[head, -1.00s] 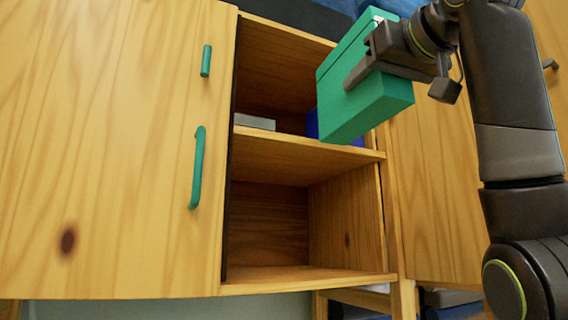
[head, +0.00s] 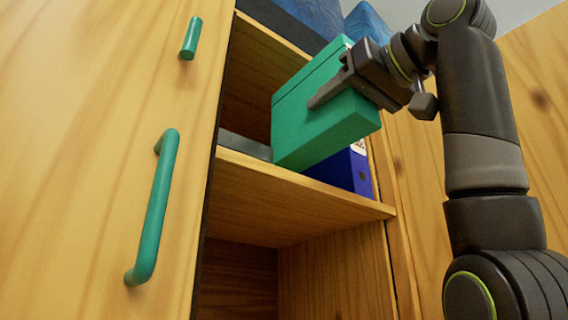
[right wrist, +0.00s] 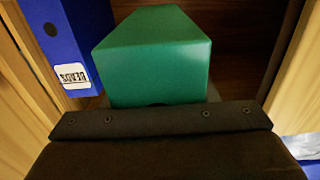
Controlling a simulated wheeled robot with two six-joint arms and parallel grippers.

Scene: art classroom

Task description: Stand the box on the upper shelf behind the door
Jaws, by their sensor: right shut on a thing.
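The green box (head: 325,108) is held by my right gripper (head: 335,90), whose fingers are shut on it. It is at the opening of the upper compartment of the wooden cabinet, tilted in the head view, just above the upper shelf (head: 290,187). I cannot tell whether it touches the shelf. The green box fills the middle of the right wrist view (right wrist: 155,60). The door (head: 95,150), with its green handle (head: 155,210), stands at the left of the opening. My left gripper is out of view.
A blue binder (head: 347,170) stands on the shelf right of the box; in the right wrist view its label (right wrist: 73,76) reads BEADS. A grey flat thing (head: 243,146) lies on the shelf at left. Dark blue things (head: 305,15) sit on top of the cabinet. The lower compartment looks empty.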

